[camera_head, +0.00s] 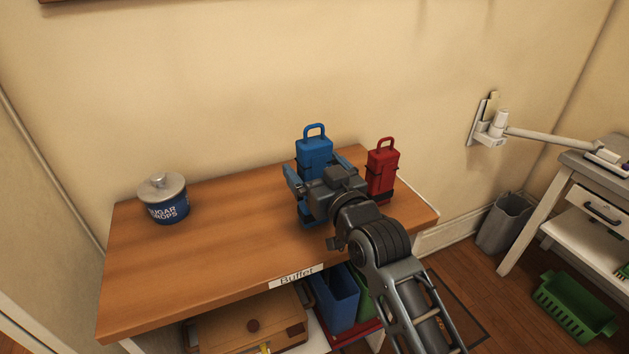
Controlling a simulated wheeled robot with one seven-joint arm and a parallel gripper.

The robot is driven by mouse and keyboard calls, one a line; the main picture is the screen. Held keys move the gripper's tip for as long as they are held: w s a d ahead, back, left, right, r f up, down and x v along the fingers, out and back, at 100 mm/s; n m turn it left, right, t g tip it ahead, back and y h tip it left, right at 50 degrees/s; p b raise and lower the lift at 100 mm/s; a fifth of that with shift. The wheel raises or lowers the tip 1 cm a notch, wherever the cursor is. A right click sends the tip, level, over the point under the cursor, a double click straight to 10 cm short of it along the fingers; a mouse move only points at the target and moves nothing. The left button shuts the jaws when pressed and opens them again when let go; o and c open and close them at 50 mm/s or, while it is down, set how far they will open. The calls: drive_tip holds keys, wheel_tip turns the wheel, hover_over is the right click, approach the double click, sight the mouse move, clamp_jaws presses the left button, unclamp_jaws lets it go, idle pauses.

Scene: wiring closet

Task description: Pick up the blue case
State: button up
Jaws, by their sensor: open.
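The blue case (314,148) stands upright on the wooden buffet top, near the wall, with its handle loop at the top. My gripper (297,184) is in front of it and hides much of its middle and lower part. A bit of blue shows below the gripper as well. The gripper is open, with one finger seen at the case's left side. I cannot tell whether the fingers touch the case.
A red case (382,170) stands close to the right of my gripper. The buffet top between the jar and my gripper is clear. A grey bin (504,222) stands on the floor at the right.

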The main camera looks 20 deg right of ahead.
drive_tip(key=shift+w, duration=0.2)
drive_tip(key=shift+c, duration=0.4)
drive_tip(key=c, duration=1.1)
